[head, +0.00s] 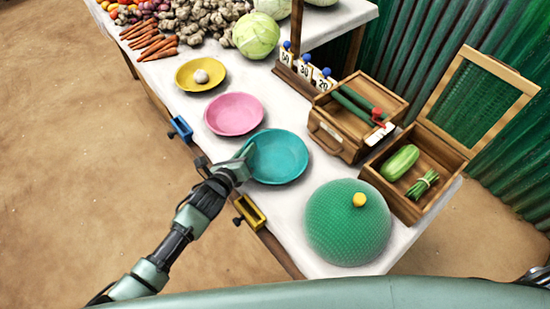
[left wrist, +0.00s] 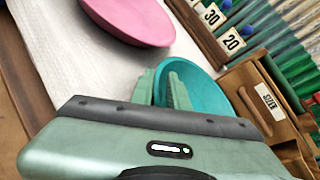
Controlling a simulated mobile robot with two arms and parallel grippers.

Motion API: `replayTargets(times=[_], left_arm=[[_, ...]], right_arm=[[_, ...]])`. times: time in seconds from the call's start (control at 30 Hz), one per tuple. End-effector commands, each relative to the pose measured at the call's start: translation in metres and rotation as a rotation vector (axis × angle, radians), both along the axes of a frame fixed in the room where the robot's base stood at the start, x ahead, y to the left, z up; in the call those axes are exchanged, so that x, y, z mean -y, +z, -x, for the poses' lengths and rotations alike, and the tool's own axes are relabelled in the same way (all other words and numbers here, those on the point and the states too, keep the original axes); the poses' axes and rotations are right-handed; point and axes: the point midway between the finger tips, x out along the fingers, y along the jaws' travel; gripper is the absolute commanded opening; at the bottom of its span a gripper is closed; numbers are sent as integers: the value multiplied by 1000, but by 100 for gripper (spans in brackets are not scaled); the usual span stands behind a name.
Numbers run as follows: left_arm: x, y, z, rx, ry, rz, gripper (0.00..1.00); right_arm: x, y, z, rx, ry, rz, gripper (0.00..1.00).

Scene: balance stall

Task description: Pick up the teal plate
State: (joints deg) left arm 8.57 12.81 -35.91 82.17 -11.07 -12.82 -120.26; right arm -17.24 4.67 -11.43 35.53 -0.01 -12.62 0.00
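The teal plate (head: 278,158) lies flat and empty on the white-topped stall table, nearest me in a row of three round dishes. In the left wrist view the teal plate (left wrist: 205,90) is partly hidden behind my fingers. My left gripper (head: 247,153) is at the plate's left rim, its fingertips overlapping the rim. In the left wrist view my left gripper (left wrist: 163,88) shows its two fingers apart, with part of the plate visible between them; I cannot tell whether they touch it. My right gripper is not in view.
A pink plate (head: 234,114) and a yellow plate (head: 200,75) lie beyond. A green mesh dome (head: 345,232) stands at the near right. Wooden boxes (head: 340,139) are close on the right, near number cards (head: 305,70). A yellow bracket (head: 250,212) is on the table's left edge.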

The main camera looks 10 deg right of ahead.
Motion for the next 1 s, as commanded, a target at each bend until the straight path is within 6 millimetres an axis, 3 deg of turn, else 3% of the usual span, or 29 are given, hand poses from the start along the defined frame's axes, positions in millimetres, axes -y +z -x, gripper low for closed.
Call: replayTargets(times=[0.23,0.27,0.3,0.33,1.0], left_arm=[[1,-1,-3,0,0,-1,16],[1,-1,-3,0,0,-1,13],[1,-1,-2,0,0,-1,2],[1,-1,-2,0,0,-1,0],[1,-2,-2,-1,1,-2,0]], right_arm=[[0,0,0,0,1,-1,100],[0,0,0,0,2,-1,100],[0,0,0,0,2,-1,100],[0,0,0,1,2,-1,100],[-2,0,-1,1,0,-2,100]])
